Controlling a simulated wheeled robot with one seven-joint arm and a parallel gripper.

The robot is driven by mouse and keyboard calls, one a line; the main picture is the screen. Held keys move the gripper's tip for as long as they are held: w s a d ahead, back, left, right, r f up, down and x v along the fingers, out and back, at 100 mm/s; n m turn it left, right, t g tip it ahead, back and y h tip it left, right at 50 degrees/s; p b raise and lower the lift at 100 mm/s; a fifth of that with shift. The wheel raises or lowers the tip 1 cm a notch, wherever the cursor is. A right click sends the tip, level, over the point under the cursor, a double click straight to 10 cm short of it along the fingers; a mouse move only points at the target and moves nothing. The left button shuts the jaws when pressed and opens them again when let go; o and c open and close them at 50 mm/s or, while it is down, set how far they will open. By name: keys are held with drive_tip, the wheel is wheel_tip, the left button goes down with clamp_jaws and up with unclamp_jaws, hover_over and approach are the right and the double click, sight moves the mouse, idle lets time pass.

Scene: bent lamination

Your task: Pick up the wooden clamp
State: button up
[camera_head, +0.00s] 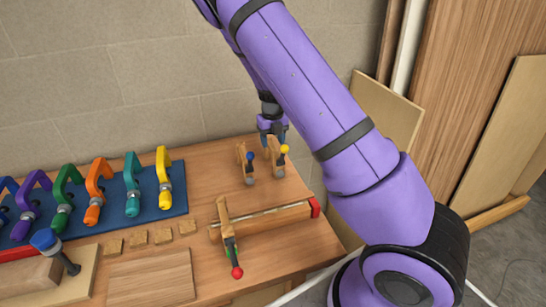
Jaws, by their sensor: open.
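Several small wooden clamps show; which one is the wooden clamp of the task I cannot tell. A third clamp with a red knob (223,212) sits across a long wooden piece nearer the front. My gripper (272,136) is open and points down just above or behind the yellow-knob clamp. Its fingertips are small and partly hidden, so contact cannot be told. Nothing shows held in it.
The workbench (205,257) stands against a block wall. Colored clamps stand on a blue board (150,205) at the left. Small wooden squares (138,237) and a flat wooden board (150,280) lie in front. The long wooden piece (270,217) has a red end. Wood panels lean at the right.

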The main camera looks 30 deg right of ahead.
sight(273, 146)
drive_tip(key=shift+f, duration=2.4)
drive_tip(key=c, duration=0.9)
drive_tip(key=shift+c, duration=0.3)
wheel_tip(273, 146, up, 16)
